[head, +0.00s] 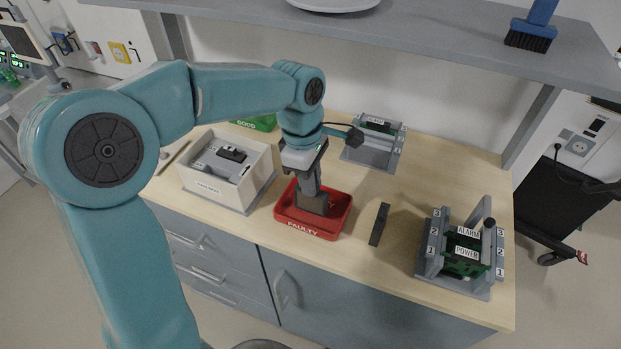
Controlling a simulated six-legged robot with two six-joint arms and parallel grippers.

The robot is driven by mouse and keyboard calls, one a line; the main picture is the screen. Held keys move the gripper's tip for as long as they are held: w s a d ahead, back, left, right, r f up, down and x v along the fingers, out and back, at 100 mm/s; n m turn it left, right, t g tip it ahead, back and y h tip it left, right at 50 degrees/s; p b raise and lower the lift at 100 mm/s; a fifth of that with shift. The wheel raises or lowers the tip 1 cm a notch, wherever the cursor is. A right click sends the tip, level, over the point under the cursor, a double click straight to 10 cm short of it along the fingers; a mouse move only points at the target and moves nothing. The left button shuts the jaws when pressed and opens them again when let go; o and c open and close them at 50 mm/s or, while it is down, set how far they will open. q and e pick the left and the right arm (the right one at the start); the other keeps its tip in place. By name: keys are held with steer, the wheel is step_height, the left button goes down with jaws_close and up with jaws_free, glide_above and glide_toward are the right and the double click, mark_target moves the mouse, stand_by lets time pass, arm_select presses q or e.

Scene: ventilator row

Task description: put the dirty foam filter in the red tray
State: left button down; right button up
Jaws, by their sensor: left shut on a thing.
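The red tray (331,228), marked FAULTY, stands near the front edge of the bench, left of centre. My left gripper (309,187) points down over it and is shut on a dark grey block, which looks like the dirty foam filter (313,204). The filter is within the tray's outline, low between its walls. I cannot tell whether it touches the tray floor. The gripper hides its upper part. My right gripper is not in view.
A white box (260,172) stands left of the tray, with a green tray (262,123) behind. A dark slab (379,224) lies to the right. A grey rack (456,275) with ALARM and POWER boards is at front right, and a grey unit (374,146) behind. A shelf (430,27) overhangs.

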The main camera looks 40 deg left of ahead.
arm_select(q)
steer(key=shift+s+r, duration=0.1)
steer(key=shift+f+b, duration=0.3)
steer(key=shift+f, duration=0.35)
steer(key=c, duration=1.1)
jaws_free()
steer(key=shift+d+r, duration=0.1)
steer(key=shift+r, duration=0.2)
step_height(320, 180, up, 13)
steer(key=a+p, duration=0.1)
steer(key=p, duration=0.1)
steer(key=shift+a+f, duration=0.2)
